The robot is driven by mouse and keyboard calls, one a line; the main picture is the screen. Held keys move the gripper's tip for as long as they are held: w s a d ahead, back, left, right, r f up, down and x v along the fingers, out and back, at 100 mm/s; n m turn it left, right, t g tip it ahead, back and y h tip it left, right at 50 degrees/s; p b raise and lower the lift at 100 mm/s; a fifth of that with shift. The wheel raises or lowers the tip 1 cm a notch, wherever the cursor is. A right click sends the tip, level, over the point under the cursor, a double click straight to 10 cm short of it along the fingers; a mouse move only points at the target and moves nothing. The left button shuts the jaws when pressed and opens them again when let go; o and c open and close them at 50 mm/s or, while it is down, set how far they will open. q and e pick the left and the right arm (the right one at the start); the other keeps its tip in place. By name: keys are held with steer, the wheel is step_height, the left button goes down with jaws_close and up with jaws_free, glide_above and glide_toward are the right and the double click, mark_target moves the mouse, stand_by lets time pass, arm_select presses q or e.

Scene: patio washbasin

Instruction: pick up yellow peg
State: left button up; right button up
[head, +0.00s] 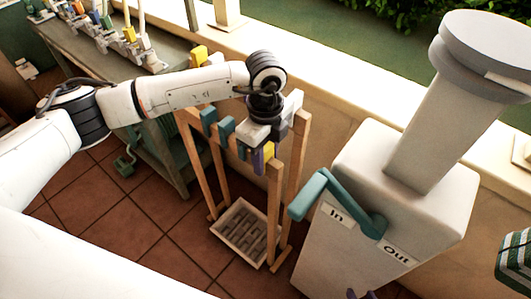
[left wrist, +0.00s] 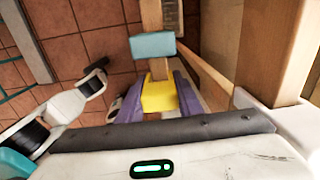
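The yellow peg (head: 269,150) is a small yellow block at the top of a wooden rack (head: 274,195). My left gripper (head: 262,157) reaches down over the rack, with a purple finger beside the peg. In the left wrist view, the yellow peg (left wrist: 158,97) lies between the two purple fingers of my left gripper (left wrist: 157,100). The fingers flank it closely, but I cannot tell whether both press on it. A teal peg (left wrist: 152,45) is just beyond it. Purple tips, apparently of my right gripper (head: 360,295), show at the bottom edge of the head view, mostly cut off.
More teal pegs (head: 225,128) sit along the rack, and a slatted tray (head: 247,232) is at its foot. A white box with a teal handle (head: 335,195) stands close on the right. A green bench (head: 130,62) with several items stands at the back left.

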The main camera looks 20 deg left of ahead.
mark_target(266, 146)
arm_select(q)
steer(key=c, duration=0.3)
steer(key=shift+c, duration=0.2)
steer(key=shift+r, duration=0.15)
steer(key=shift+r+p, duration=0.35)
step_height(266, 146, up, 3)
steer(key=shift+f+p, duration=0.1)
steer(key=shift+p, duration=0.55)
step_height(266, 146, up, 6)
steer(key=shift+r, duration=0.15)
